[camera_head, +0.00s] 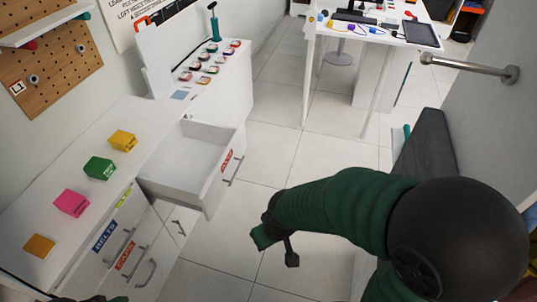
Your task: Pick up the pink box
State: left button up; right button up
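The pink box (71,203) sits on the white cabinet top at the left, between a green box (99,168) and a flat orange box (40,246). Nothing touches it. My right gripper (277,249) hangs over the floor to the right of the cabinet, well away from the pink box. Its two fingers are apart with nothing between them. A small dark piece at the bottom left edge (88,299) may be part of my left arm or gripper; the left fingers cannot be made out.
A yellow box (123,140) stands behind the green one. A white drawer (190,165) is pulled open and empty, jutting out to the right. Handled drawers (118,246) lie below the cabinet top. A white table (390,35) stands at the back. Tiled floor lies between.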

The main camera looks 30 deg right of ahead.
aim_at(72, 203)
jog(key=z, duration=0.65)
jog(key=u, duration=1.35)
